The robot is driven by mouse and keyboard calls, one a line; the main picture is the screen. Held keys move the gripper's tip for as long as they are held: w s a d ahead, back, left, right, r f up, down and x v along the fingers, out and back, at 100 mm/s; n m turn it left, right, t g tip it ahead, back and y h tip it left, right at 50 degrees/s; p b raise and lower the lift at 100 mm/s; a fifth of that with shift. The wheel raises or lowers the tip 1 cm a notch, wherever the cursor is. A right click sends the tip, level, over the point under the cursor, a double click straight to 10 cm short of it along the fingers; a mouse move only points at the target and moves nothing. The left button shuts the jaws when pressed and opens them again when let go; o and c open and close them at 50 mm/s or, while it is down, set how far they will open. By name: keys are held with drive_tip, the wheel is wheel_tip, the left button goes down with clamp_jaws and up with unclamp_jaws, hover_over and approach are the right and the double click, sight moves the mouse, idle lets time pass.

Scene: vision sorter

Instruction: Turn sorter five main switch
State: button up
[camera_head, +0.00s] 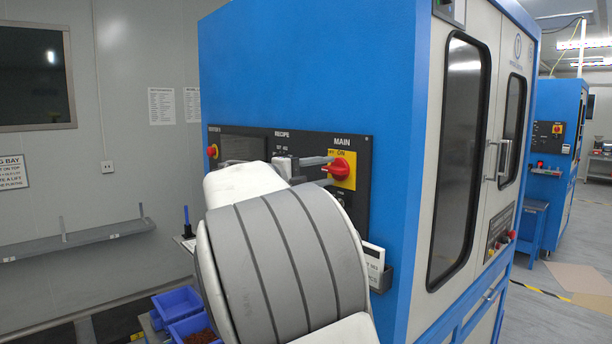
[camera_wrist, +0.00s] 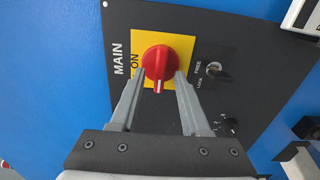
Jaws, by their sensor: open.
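The main switch (camera_head: 341,167) is a red rotary knob on a yellow plate, on the black control panel of the blue sorter cabinet (camera_head: 300,60). In the wrist view the red main switch (camera_wrist: 158,63) sits on its yellow plate marked ON, under the label MAIN. My gripper (camera_wrist: 160,76) is open, with one grey fingertip on each side of the knob's lower part. I cannot tell whether the fingertips touch it. The knob's white mark points down in the wrist view, toward my gripper. In the head view my gripper (camera_head: 322,172) reaches the knob from the left.
A smaller selector (camera_wrist: 214,70) marked FREE and LOCK is close beside the knob. A red button (camera_head: 212,151) is at the panel's left end. A label holder (camera_head: 376,268) juts out below. Blue bins (camera_head: 178,302) stand at the lower left.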

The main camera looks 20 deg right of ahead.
drive_tip(key=b+v, duration=0.1)
drive_tip(key=v, duration=1.6)
drive_tip(key=shift+a, duration=0.1)
drive_tip(key=s+d+f+g+y, duration=0.3)
drive_tip(key=s+d+f+y, duration=0.6)
drive_tip(key=s+f, duration=0.35)
drive_tip(key=s+a+f+m+t+y, duration=0.1)
drive_tip(key=s+a+f+m+y, duration=0.1)
drive_tip(key=s+a+f+y, duration=0.2)
drive_tip(key=s+a+f+m+t+y, duration=0.1)
drive_tip(key=s+a+f+m+y, duration=0.1)
drive_tip(key=s+a+f+y, duration=0.2)
drive_tip(key=s+f, duration=0.3)
drive_tip(key=s, duration=0.4)
drive_tip(key=shift+s+a+f, duration=0.25)
drive_tip(key=shift+a+f, duration=0.05)
drive_tip(key=shift+f, duration=0.1)
